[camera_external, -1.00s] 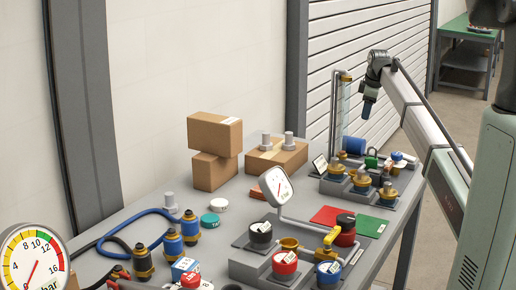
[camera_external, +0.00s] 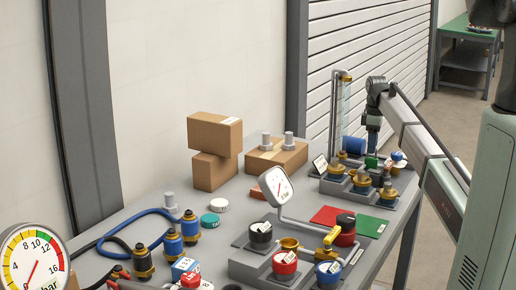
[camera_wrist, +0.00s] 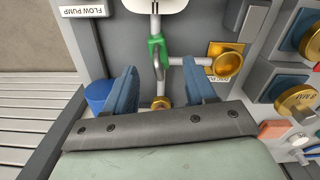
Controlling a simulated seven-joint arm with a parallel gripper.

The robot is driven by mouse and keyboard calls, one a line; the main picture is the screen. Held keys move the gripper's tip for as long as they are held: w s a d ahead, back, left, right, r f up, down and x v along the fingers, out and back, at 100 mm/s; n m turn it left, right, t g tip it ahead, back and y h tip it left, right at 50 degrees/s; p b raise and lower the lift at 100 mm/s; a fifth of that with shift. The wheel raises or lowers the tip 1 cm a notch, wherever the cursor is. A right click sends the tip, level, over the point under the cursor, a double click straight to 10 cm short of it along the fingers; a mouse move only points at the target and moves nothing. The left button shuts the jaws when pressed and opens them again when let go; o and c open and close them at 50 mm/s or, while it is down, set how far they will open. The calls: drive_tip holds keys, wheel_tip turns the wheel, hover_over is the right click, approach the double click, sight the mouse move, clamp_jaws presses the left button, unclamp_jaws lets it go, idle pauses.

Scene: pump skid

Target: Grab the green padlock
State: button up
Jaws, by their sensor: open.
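The green padlock (camera_wrist: 156,47) shows in the wrist view at top centre, by a grey vertical pipe with a brass fitting below it. In the external view the padlock (camera_external: 371,162) is a small green patch at the far end of the table, partly hidden by my gripper. My gripper (camera_wrist: 160,76) is open and empty, its two blue fingers spread left and right of the pipe. The padlock lies just beyond the fingertips, roughly in line with the gap. In the external view my gripper (camera_external: 373,148) points down just above the padlock.
A brass knob (camera_wrist: 228,64) stands close right of the fingers, and a blue cylinder (camera_wrist: 98,95) close left. A tall sight-glass pipe (camera_external: 336,110) rises left of my gripper in the external view. Several brass-knobbed valves (camera_external: 361,178) stand in front.

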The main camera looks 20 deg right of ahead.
sight(372, 158)
drive_tip(key=shift+d+f, duration=0.1)
drive_tip(key=shift+f, duration=3.05)
drive_tip(key=shift+c, duration=0.2)
clamp_jaws()
